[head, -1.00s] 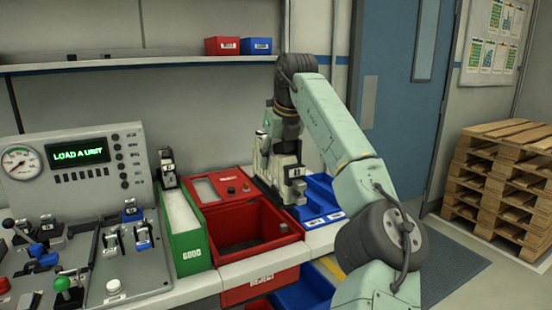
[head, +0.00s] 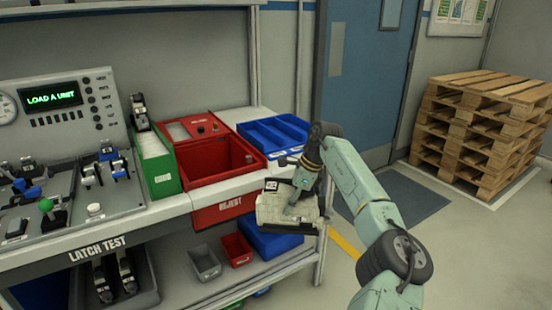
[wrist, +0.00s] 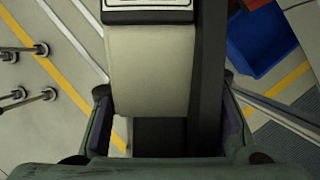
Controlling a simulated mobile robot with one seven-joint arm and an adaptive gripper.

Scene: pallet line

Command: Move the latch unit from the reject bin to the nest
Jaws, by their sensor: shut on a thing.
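My gripper (head: 292,208) is shut on the latch unit (head: 270,207), a pale and dark block with a small white label. In the head view it hangs in front of the counter's right end, to the right of the red reject bin (head: 247,172). In the wrist view the unit (wrist: 150,70) fills the space between the fingers (wrist: 168,135), with floor below it. The inside of the reject bin looks empty. The test panel (head: 70,215) at left carries several clamp fixtures; I cannot tell for certain which is the nest.
A green box (head: 165,175) marked GOOD stands left of the reject bin, with another latch unit (head: 140,112) behind it. A blue tray (head: 262,138) lies on the counter's right. Small bins (head: 205,262) stand on the lower shelf. Pallets (head: 480,130) are stacked at right.

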